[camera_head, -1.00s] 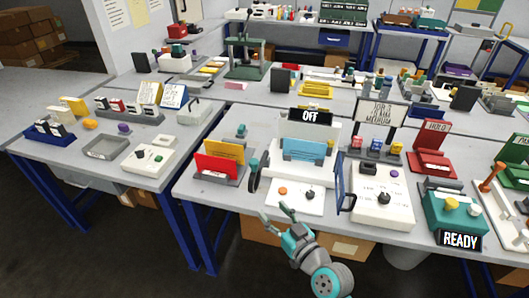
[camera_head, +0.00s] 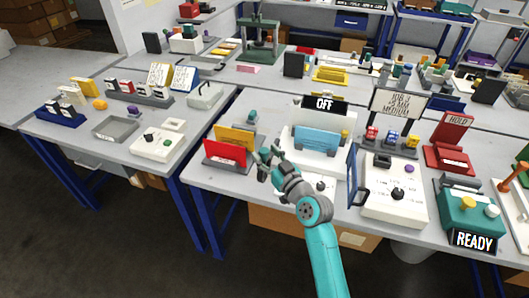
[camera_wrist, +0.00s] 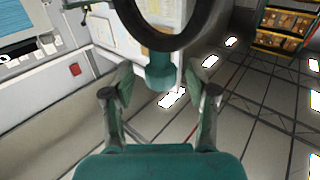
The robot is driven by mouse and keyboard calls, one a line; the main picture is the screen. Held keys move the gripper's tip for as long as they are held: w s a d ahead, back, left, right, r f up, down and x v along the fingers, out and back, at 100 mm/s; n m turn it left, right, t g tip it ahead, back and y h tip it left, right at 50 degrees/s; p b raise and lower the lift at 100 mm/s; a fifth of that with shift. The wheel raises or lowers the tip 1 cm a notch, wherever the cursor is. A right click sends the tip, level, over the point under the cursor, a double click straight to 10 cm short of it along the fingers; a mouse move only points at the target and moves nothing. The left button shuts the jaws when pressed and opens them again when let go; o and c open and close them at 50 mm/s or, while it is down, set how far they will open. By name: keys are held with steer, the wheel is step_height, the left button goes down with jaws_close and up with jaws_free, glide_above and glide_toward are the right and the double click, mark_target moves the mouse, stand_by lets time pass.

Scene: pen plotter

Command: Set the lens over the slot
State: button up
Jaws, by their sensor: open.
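The lens shows in the wrist view as a large dark ring (camera_wrist: 166,40) with a short teal handle (camera_wrist: 160,74). My gripper (camera_wrist: 160,92) is open, with one finger on each side of the handle and gaps between. The ring lies beyond the fingertips, cut off by the top edge. In the head view my gripper (camera_head: 266,163) is at the front left of the white plotter (camera_head: 301,157) and mostly hides the lens. The plotter holds a blue sheet (camera_head: 317,139) under an OFF sign. I cannot tell for sure which opening is the slot.
A red card (camera_head: 224,149) and a yellow card stand in a grey rack just left of my gripper. A blue upright frame (camera_head: 352,176) and a white control box (camera_head: 396,190) are to the right. My arm covers much of the small front panel.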

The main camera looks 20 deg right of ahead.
steer(key=shift+w+a, duration=0.2)
steer(key=shift+w, duration=0.4)
jaws_close()
steer(key=shift+s+d+f+n+g+y, duration=0.1)
steer(key=shift+s+d+n+g+y, duration=0.25)
steer(key=shift+d+y, duration=0.25)
steer(key=shift+s+d+n+g+y, duration=0.3)
steer(key=shift+d+n+y, duration=0.3)
steer(key=shift+y, duration=0.3)
steer(key=shift+s+d+n+g+y, duration=0.25)
steer(key=shift+d+n+y, duration=0.2)
steer(key=shift+n+y, duration=0.35)
jaws_free()
steer(key=shift+s, duration=0.1)
steer(key=v, duration=1.1)
steer(key=shift+s+d, duration=0.25)
steer(key=shift+s, duration=0.05)
